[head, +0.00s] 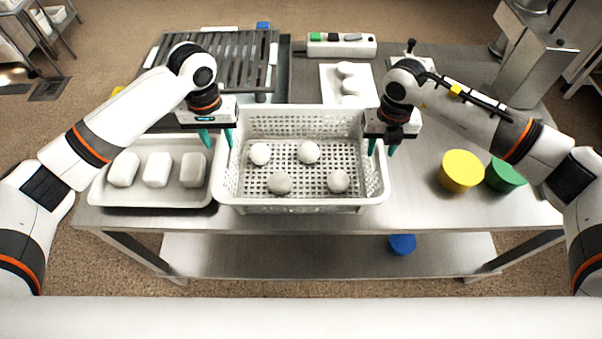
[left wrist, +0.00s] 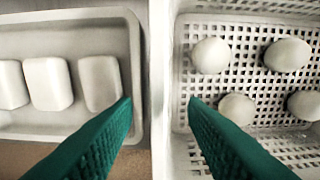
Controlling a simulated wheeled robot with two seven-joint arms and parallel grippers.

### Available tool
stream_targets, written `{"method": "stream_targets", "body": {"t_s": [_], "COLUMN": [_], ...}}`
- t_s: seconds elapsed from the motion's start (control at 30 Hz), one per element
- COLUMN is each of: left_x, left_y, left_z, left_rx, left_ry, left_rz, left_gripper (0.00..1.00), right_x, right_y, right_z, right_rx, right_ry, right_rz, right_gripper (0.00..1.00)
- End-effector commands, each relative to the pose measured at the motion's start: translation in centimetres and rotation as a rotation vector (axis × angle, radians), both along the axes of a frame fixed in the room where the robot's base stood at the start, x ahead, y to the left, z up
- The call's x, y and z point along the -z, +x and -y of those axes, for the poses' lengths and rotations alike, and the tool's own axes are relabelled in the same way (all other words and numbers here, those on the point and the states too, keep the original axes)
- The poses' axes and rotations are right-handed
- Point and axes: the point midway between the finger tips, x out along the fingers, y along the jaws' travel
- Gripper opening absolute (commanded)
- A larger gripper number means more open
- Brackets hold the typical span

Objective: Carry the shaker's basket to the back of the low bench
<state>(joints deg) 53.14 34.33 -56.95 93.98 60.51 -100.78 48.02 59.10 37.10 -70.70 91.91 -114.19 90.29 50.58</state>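The white perforated basket (head: 300,201) sits upright near the front edge of the steel bench (head: 420,205), with several round white lumps (head: 309,152) in it. My left gripper (head: 216,138) is open at the basket's left wall. In the left wrist view the basket's pale left rim (left wrist: 163,120) lies between the two spread teal fingers, one on the tray side and one on the basket side. My right gripper (head: 381,149) is open at the right wall, its fingers apart on either side of the rim. Whether any finger touches the basket cannot be told.
A white tray (head: 108,195) with three white blocks stands close on the left. Behind are a slatted grey rack (head: 215,62), a white board (head: 330,88) with white pieces and a switch box (head: 342,48). Yellow (head: 461,170) and green (head: 503,176) cylinders stand right.

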Motion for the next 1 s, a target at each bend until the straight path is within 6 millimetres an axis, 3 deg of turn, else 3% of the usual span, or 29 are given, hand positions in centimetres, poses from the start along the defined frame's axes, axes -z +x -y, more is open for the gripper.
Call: {"method": "stream_targets", "body": {"t_s": [0.23,0.53,0.67,1.0], "left_x": [-5.2,-7.4,-7.4,-7.4], "left_y": [0.0,0.0,0.0,0.0], "left_z": [0.0,0.0,0.0,0.0], "left_rx": [0.0,0.0,0.0,0.0], "left_ry": [0.0,0.002,0.002,0.002], "left_rz": [0.004,0.0,0.0,-0.001], "left_gripper": [0.39,0.39,0.39,0.39], "right_x": [0.0,-0.6,-2.6,-9.6], "right_y": [0.0,0.1,0.1,0.1], "right_z": [0.0,0.0,0.0,0.0], "right_rx": [0.0,0.0,-0.001,-0.001], "right_ry": [0.0,0.001,0.001,0.001], "right_rz": [0.0,0.002,0.003,0.004], "right_gripper": [0.37,0.37,0.37,0.37]}}
